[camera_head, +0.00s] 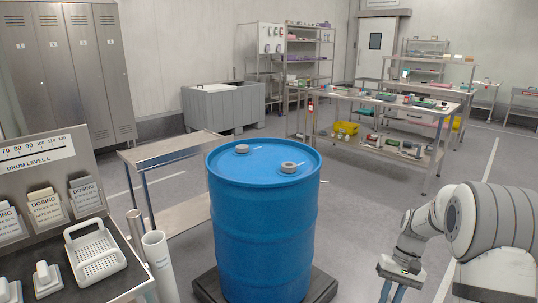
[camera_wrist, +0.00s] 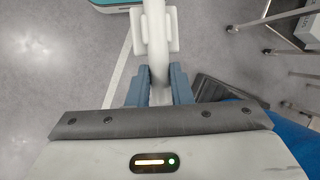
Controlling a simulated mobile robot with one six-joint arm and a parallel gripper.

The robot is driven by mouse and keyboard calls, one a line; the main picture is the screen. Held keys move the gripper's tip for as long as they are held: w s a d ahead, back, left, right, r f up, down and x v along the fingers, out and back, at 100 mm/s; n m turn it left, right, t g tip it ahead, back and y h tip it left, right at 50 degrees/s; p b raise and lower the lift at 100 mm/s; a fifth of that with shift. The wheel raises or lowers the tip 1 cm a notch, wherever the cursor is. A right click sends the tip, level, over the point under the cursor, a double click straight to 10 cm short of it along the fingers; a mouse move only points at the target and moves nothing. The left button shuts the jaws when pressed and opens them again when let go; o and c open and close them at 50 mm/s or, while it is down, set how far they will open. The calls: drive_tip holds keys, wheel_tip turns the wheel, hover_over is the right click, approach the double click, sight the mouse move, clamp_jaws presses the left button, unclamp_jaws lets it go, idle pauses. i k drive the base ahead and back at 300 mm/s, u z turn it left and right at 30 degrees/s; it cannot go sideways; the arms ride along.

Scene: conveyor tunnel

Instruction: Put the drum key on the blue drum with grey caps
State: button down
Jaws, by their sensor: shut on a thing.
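The blue drum (camera_head: 262,225) stands upright in the middle of the head view, with two grey caps (camera_head: 240,149) on its lid. My gripper (camera_wrist: 158,82) is shut on a white piece with a round shaft and a wider crosspiece (camera_wrist: 155,32), which I take for the drum key. The shaft sits between the blue-grey fingers. In the head view my gripper is low at the right, apart from the drum, with its fingertips cut off by the frame. The held key cannot be made out there. Blue at the wrist view's lower right (camera_wrist: 300,138) looks like the drum.
The drum stands on a dark base (camera_head: 318,287). White pipes (camera_head: 158,262) and a low metal table (camera_head: 165,155) stand beside the drum. The floor at right is open.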

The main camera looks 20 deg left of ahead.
sight(250, 166)
drive_tip(key=u, duration=0.1)
drive_tip(key=i, duration=0.75)
drive_tip(key=u, duration=0.85)
